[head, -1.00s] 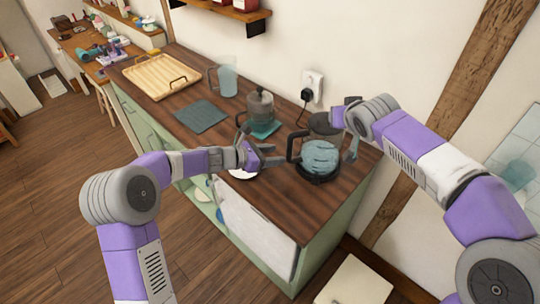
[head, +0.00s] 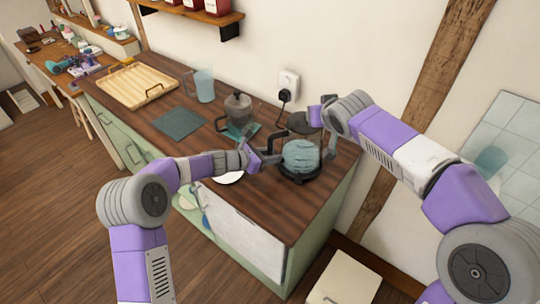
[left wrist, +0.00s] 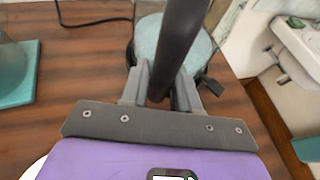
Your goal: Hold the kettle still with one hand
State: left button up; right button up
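The kettle (head: 300,156) has a light blue translucent body and stands upright on a dark base near the counter's right end. Its body also shows in the left wrist view (left wrist: 150,38). Its dark handle (left wrist: 180,40) faces my left gripper. My left gripper (head: 271,157) is at the handle; in the left wrist view its fingers (left wrist: 160,88) lie on either side of the handle. Whether they press on it is unclear. My right gripper (head: 329,142) is at the kettle's right side, fingers pointing down; its grip is unclear. A dark round piece (head: 302,122) is behind the kettle's top.
A press pot (head: 238,108) on a teal mat stands behind my left gripper. A white plate (head: 229,177) lies below my left wrist. A glass jug (head: 204,85), a dark mat (head: 178,123) and a wooden tray (head: 138,84) are farther left. A wall socket (head: 289,84) is behind.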

pick_arm(q)
grip_shut()
dwell(1.9)
